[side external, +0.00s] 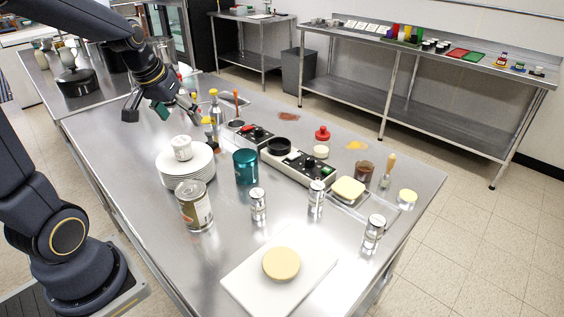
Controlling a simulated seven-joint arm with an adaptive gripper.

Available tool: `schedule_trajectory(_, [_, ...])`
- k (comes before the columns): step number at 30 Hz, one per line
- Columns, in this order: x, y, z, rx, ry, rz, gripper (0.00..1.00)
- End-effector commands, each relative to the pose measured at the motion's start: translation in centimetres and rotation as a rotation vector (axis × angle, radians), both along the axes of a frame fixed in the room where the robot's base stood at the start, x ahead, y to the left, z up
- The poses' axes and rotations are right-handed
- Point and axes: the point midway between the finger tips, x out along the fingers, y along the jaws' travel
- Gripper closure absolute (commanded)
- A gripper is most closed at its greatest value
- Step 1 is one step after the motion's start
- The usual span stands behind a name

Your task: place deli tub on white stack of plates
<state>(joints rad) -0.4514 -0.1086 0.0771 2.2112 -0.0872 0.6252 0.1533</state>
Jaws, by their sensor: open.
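A small white tub with faint markings (181,147), which looks like the deli tub, rests upright on top of the white stack of plates (187,176), toward the back of the top plate. The stack stands on the left part of the steel table. My gripper (160,108) is behind and above the stack, to the upper left of the tub. Its fingers are apart with nothing seen between them, and it does not touch the tub.
A large can (194,206) and a teal canister (245,166) stand close to the stack. Several shakers, a control panel (299,164) and a cutting board (280,272) with a yellow round occupy the rest. The table's (130,190) left front strip is clear.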

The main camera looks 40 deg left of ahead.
Motion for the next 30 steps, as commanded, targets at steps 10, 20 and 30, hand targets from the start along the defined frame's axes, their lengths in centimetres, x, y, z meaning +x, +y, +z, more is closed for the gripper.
schedule_trajectory(10, [-9.1, -15.6, 4.1, 0.030, -0.063, -0.387, 0.15])
schedule_trajectory(20, [-10.9, -16.8, 3.9, 0.037, -0.065, -0.433, 0.15])
schedule_trajectory(30, [-10.8, -16.7, 3.9, 0.037, -0.067, -0.432, 0.15])
